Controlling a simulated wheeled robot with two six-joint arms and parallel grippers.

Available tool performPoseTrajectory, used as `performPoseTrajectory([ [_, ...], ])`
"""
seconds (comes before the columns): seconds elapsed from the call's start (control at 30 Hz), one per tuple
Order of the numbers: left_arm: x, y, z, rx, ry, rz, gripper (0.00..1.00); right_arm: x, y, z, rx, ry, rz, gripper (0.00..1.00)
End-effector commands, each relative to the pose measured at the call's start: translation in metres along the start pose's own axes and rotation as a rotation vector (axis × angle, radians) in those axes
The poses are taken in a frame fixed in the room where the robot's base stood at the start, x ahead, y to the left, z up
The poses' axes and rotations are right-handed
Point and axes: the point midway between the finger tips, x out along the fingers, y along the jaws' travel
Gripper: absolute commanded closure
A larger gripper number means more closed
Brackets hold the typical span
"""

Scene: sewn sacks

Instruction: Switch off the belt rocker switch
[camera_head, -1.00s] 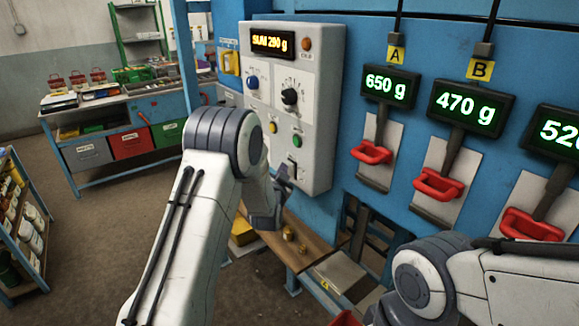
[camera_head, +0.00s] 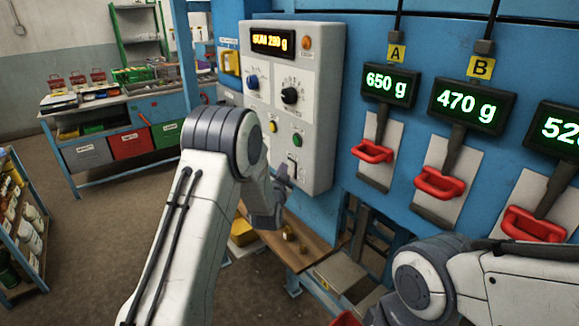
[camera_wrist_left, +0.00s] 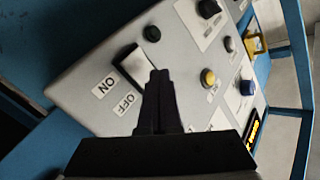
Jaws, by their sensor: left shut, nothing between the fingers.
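The belt rocker switch (camera_wrist_left: 137,66) is a pale rocker in a dark frame on the grey control box, with ON and OFF labels beside it in the left wrist view. In the head view, the switch (camera_head: 293,166) sits low on the box face, partly behind my gripper. My left gripper (camera_wrist_left: 159,76) is shut and empty; its tips overlap the switch's end on the OFF-label side. I cannot tell whether they touch it. The left gripper also shows in the head view (camera_head: 281,178). The rocker's tilt is unclear. My right arm is at the lower right; its gripper is out of view.
Close to the switch are a green button (camera_head: 297,140), a yellow button (camera_head: 273,127), a black knob (camera_head: 290,96) and a blue knob (camera_head: 252,82). Scales with red clamps (camera_head: 373,151) stand right of the box. A wooden shelf (camera_head: 306,240) lies below.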

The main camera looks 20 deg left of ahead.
Motion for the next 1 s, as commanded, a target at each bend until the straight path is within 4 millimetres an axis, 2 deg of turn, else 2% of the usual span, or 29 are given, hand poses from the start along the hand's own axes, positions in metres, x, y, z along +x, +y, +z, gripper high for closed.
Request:
performPoseTrajectory([
  [0.57,-0.009,-0.007,0.008,0.0,0.0,-0.002,1.0,0.009,0.001,0.001,0.0,0.0,0.0,1.0],
  [1.0,-0.038,-0.028,0.029,0.0,0.001,-0.002,1.0,0.025,0.002,0.001,0.0,0.0,0.0,1.0],
])
